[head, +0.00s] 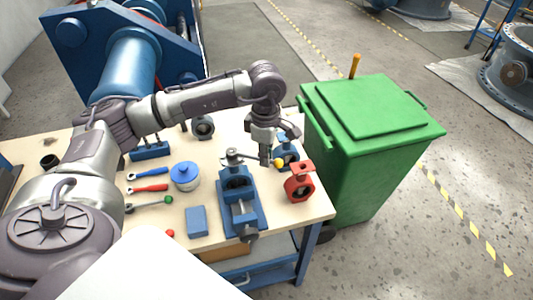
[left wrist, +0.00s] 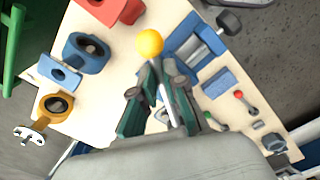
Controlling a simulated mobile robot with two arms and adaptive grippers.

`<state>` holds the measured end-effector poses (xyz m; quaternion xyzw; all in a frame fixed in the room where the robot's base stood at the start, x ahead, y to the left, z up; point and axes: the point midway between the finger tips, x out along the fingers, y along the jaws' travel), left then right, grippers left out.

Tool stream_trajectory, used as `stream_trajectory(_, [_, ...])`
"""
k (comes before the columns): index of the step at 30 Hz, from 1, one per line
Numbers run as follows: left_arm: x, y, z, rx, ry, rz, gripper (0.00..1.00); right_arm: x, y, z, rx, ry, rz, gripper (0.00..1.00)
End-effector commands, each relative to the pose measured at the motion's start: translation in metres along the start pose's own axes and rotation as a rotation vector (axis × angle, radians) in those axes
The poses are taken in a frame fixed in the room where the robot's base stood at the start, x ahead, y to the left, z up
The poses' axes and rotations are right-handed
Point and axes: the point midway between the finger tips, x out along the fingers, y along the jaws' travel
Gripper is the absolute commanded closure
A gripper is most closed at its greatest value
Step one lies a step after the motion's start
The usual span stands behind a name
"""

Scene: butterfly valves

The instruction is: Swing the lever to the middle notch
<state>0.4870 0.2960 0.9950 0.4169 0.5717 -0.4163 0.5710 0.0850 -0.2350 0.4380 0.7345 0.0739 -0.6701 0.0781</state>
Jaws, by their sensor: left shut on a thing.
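In the left wrist view the yellow knob (left wrist: 150,43) stands just beyond my left fingers (left wrist: 160,95), which are closed around the lever's rod. A grey plate (head: 232,155) shows on the valve's top; its notches are too small to make out. My right gripper is not in view.
A red valve body (head: 299,186) and another blue valve (head: 288,148) stand close on the right. A green bin (head: 365,140) is beside the bench.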

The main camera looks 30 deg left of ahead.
Motion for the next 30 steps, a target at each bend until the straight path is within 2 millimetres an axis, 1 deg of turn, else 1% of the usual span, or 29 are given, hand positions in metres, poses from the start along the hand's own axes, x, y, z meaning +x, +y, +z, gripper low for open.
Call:
stream_trajectory(6, [0.002,-0.01,0.0,0.104,-0.002,0.0,1.0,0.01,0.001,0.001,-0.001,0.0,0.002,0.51])
stream_trajectory(11, [0.001,-0.015,0.0,0.157,-0.003,0.0,1.0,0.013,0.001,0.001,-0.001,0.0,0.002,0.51])
stream_trajectory(18, [0.002,-0.025,-0.002,0.271,-0.003,0.0,1.0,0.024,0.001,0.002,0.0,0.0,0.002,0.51])
stream_trajectory(26, [0.0,-0.027,-0.002,0.292,-0.004,-0.001,1.0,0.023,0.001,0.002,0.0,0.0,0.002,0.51])
stream_trajectory(27, [0.0,-0.027,-0.002,0.292,-0.004,-0.001,0.84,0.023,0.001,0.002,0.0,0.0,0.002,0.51])
stream_trajectory(29, [0.0,-0.027,-0.002,0.291,-0.004,-0.001,0.74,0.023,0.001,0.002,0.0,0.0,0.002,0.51])
stream_trajectory(30, [0.0,-0.027,-0.002,0.291,-0.004,-0.001,0.67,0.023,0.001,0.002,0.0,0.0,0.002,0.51])
